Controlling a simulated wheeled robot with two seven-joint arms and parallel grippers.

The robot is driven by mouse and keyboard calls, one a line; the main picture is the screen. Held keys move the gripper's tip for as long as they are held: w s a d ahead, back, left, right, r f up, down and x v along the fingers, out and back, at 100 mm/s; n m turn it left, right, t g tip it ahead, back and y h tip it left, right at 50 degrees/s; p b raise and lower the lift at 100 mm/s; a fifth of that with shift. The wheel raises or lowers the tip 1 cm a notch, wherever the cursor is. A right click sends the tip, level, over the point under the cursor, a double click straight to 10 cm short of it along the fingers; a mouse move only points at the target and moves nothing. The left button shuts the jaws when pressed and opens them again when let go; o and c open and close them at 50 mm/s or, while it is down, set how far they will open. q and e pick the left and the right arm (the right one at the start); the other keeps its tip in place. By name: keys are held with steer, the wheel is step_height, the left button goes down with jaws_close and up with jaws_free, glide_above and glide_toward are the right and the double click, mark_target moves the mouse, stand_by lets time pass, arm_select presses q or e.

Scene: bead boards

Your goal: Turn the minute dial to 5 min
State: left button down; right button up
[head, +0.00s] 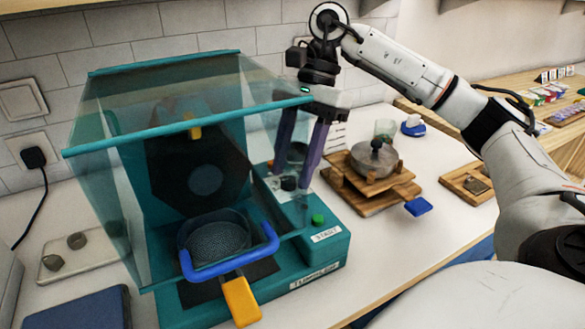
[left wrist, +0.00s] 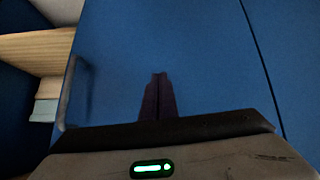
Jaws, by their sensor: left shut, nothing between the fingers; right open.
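The teal tumbler machine (head: 335,248) stands on the white counter. On its right-hand panel is a small black dial (head: 289,183) on a pale scale plate, whose marks are too small to read. My right gripper (head: 293,179) points down at the panel, open, with one purple finger on each side of the dial. I cannot tell whether the fingers touch it. A green start button (head: 318,220) is in front of the dial. My left gripper (left wrist: 157,76) shows only in the left wrist view, shut and empty in front of a blue panel.
The machine's clear hood (head: 110,190) is raised over a dark drum (head: 215,238) with a blue handle. Right of my right gripper, a lidded pot (head: 374,158) stands on a wooden stand. A blue box (head: 80,308) is at the front left.

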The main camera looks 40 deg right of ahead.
steer(key=shift+a+f, duration=0.1)
steer(key=shift+f, duration=0.15)
jaws_close()
arm_select(q)
steer(key=shift+w+a, duration=0.1)
steer(key=shift+w, duration=0.25)
